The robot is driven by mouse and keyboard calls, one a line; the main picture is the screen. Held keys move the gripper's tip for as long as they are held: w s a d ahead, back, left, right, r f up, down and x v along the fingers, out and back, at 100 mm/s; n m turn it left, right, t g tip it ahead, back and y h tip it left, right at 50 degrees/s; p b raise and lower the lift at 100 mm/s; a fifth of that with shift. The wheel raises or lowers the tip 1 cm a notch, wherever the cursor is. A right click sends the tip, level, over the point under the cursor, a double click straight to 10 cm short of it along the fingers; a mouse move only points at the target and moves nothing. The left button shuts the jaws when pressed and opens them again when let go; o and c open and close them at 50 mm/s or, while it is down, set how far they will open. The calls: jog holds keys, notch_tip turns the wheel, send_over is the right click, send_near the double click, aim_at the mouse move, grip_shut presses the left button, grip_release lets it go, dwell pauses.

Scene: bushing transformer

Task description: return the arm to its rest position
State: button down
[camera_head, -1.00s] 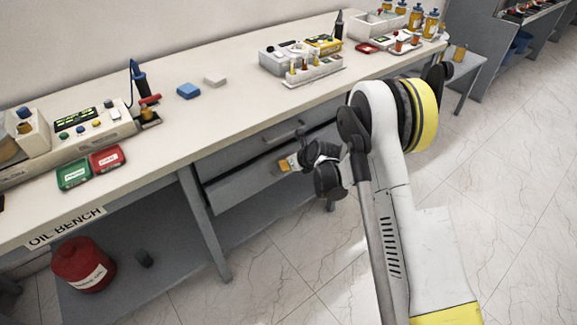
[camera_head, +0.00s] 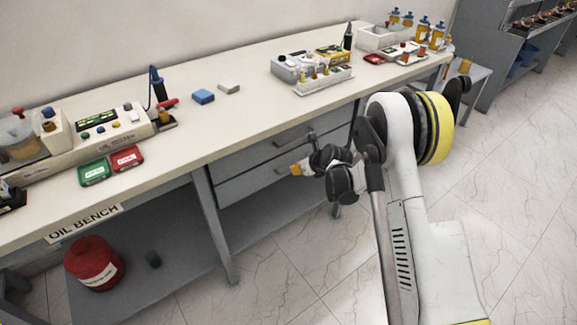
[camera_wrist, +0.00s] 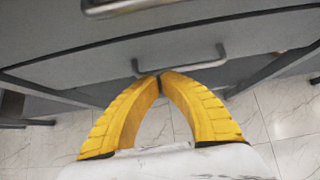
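My arm is folded at the right of the head view, in front of the bench. My gripper (camera_head: 293,170) hangs beside the bench's drawer fronts, below the bench top, and points left. In the wrist view my gripper (camera_wrist: 160,76) shows two yellow fingers with their tips together and nothing between them. A drawer handle (camera_wrist: 182,64) lies just beyond the fingertips in that view; I cannot tell whether they touch it.
The bench top (camera_head: 215,130) carries test devices, a blue block (camera_head: 203,96), a grey block (camera_head: 229,88), and green (camera_head: 94,171) and red (camera_head: 127,158) cases. A red canister (camera_head: 93,264) stands on the lower shelf. The tiled floor (camera_head: 300,270) in front is clear.

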jog(key=s+d+r+n+h+p, duration=0.1)
jog(key=s+d+r+n, duration=0.2)
jog(key=s+r+n, duration=0.45)
jog(key=s+d+r+n+h+p, duration=0.1)
jog(key=s+d+r+n, duration=0.3)
jog(key=r, duration=0.7)
jog(key=s+d+r+n, duration=0.2)
jog(key=s+r+n, duration=0.1)
jog(key=s+r, duration=0.5)
jog(key=s+d+r+n+h, duration=0.1)
jog(key=s+d+r+n, duration=0.1)
jog(key=s+n, duration=0.5)
jog(key=s+d+r+n+h, duration=0.2)
jog(key=s+n, duration=0.5)
jog(key=s, duration=0.6)
jog(key=shift+s+d, duration=0.3)
jog(key=shift+d, duration=0.4)
jog(key=shift+n, duration=0.25)
